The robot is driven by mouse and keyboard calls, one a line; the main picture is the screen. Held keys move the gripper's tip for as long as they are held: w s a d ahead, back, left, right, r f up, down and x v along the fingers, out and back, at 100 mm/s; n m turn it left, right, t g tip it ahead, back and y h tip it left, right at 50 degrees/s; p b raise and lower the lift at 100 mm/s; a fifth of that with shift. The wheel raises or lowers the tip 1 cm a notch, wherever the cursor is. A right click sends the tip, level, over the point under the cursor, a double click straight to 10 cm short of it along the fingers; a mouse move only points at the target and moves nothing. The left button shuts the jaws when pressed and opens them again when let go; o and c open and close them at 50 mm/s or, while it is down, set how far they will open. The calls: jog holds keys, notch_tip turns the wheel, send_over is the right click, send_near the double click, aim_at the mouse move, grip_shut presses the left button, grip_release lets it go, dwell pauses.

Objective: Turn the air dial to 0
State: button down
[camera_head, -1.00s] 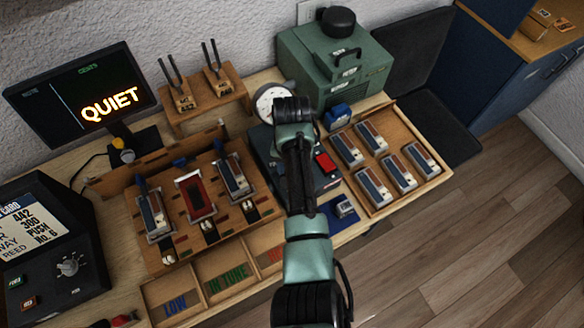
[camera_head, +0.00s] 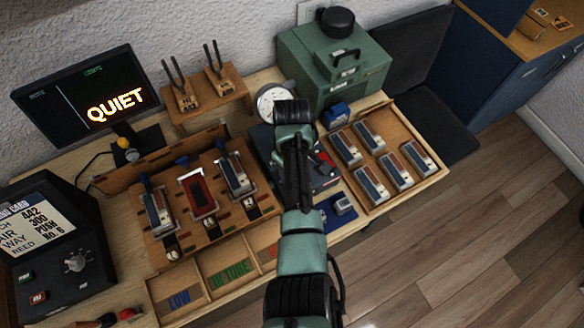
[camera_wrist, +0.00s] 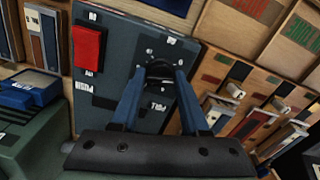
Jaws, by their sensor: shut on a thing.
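The dark round dial (camera_wrist: 160,72) sits on a dark grey panel box (camera_wrist: 118,62), with small white labels around it. In the wrist view my gripper (camera_wrist: 161,78) has its two blue fingers on either side of the dial, shut on it. The dial's pointer and the label it faces cannot be read. In the head view my arm covers the dial and gripper; only parts of the panel box (camera_head: 262,145) show beside the arm.
A red block (camera_wrist: 88,47) is on the same panel; its red also shows in the head view (camera_head: 327,163). A wooden rack (camera_head: 215,222) with several reed pieces stands left, a tray (camera_head: 425,180) right. A green box (camera_head: 330,68) is behind. A lit screen (camera_head: 85,100) reads QUIET.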

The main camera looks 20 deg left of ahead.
jog(key=n, duration=0.6)
jog(key=shift+p, duration=0.3)
dwell(0.4)
jog(key=shift+c, duration=2.1)
grip_release()
notch_tip(320, 180, up, 13)
jog(key=b, duration=0.1)
jog(key=shift+b, duration=0.3)
